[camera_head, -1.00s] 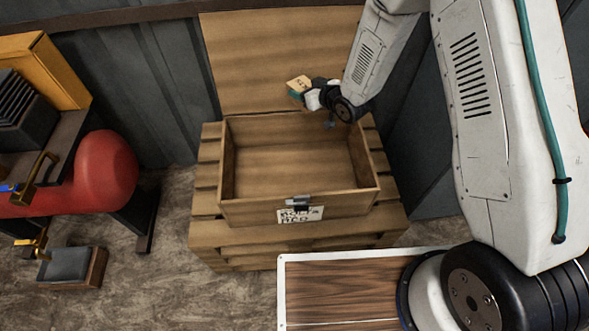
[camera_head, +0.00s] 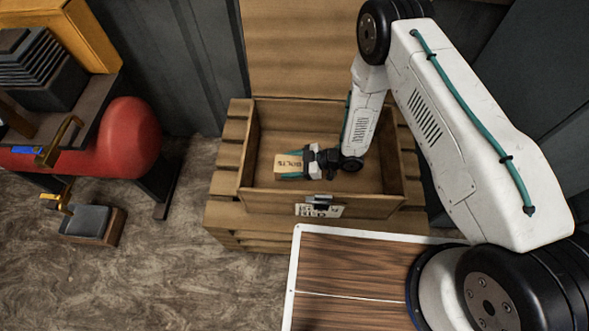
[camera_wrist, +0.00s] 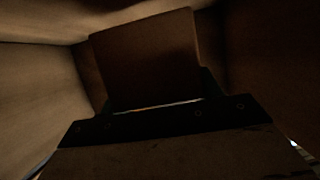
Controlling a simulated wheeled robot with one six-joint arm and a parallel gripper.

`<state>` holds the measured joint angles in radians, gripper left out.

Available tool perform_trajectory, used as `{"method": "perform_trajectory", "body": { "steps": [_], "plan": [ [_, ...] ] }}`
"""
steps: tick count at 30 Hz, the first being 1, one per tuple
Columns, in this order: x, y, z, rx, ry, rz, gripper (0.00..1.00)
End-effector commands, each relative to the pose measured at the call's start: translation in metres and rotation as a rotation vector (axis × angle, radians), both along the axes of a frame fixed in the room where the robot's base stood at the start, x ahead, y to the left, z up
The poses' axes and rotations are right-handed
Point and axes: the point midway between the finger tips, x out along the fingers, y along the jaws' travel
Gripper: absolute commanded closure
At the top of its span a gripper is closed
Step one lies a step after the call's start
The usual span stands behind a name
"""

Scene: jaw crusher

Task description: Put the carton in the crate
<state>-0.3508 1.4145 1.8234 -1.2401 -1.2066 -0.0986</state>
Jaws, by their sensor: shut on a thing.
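The carton (camera_head: 287,163) is a small tan box with "BOLTS" lettering on its top. My gripper (camera_head: 304,162) is shut on it and holds it inside the open wooden crate (camera_head: 322,204), toward the left of its interior. In the wrist view the carton (camera_wrist: 147,58) is dark and fills the middle, with crate walls around it. The carton's underside is hidden, so I cannot tell whether it touches the crate floor.
The crate stands on a wooden pallet (camera_head: 228,215), its lid (camera_head: 294,50) raised behind. A red tank (camera_head: 131,137) and a small block with a crank (camera_head: 87,222) are at left. Bare floor lies between them and the pallet.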

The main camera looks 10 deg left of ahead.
Motion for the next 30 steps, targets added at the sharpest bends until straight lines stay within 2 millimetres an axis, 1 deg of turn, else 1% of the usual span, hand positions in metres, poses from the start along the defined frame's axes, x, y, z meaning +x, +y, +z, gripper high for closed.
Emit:
{"method": "perform_trajectory", "body": {
  "steps": [5, 12, 23, 24, 25, 26, 30],
  "plan": [
    [0.0, 0.0, -0.012, 0.001, 0.0, -0.001, 0.76],
    [0.0, 0.001, -0.044, 0.001, 0.0, 0.0, 0.76],
    [0.0, 0.001, -0.048, 0.001, -0.001, 0.0, 0.76],
    [0.0, 0.001, -0.048, 0.0, 0.0, 0.0, 0.28],
    [0.0, 0.001, -0.048, 0.0, 0.0, 0.0, 0.2],
    [0.0, 0.001, -0.048, 0.0, 0.0, 0.0, 0.15],
    [0.0, 0.001, -0.048, 0.0, 0.0, 0.0, 0.15]
  ]
}}
